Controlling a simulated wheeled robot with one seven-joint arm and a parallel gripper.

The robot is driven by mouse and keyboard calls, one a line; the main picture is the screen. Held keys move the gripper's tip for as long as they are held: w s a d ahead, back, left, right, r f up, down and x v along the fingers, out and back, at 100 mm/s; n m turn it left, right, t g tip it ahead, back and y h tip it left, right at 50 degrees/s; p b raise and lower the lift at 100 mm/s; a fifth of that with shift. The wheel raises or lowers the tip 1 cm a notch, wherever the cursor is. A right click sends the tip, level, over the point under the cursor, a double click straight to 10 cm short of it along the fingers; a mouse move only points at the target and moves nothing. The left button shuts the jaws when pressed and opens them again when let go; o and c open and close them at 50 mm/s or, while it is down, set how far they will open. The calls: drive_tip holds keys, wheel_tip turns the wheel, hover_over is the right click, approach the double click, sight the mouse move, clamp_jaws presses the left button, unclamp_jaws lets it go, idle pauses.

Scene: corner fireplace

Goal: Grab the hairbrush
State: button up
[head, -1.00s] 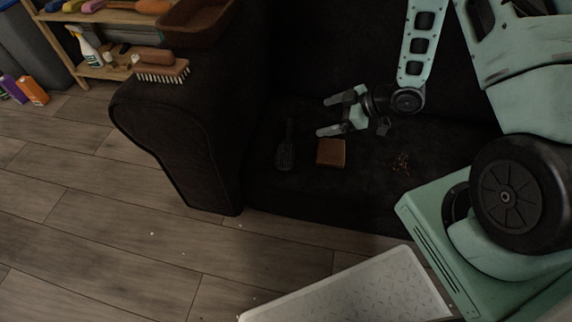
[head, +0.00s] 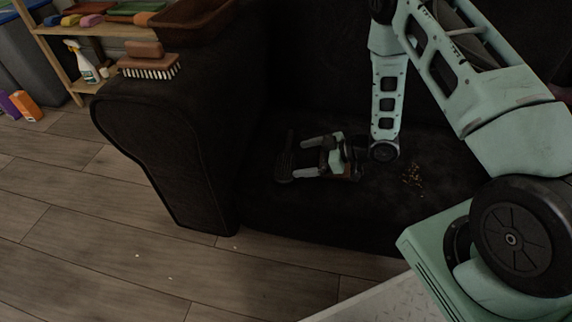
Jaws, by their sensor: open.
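The hairbrush (head: 285,165) is dark, almost black, and lies on the seat of the dark sofa (head: 330,222). Its wider head points towards the sofa's front edge and its handle towards the back. My gripper (head: 302,159) is open, with its two fingers pointing left at the brush. The fingertips are right beside the brush; I cannot tell whether they touch it. Nothing shows between the fingers. My gripper covers most of a brown block on the seat.
Brown crumbs (head: 412,175) lie on the seat to the right. A shelf with a spray bottle (head: 80,60) stands behind left. The wooden floor at left is mostly clear.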

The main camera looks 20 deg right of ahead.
sight(283, 162)
drive_tip(key=b+x, duration=0.3)
drive_tip(key=x, duration=0.2)
drive_tip(key=shift+s+a+f, duration=0.1)
drive_tip(key=shift+a+f, duration=0.1)
drive_tip(key=shift+a, duration=0.3)
drive_tip(key=shift+c, duration=0.3)
drive_tip(key=c, duration=1)
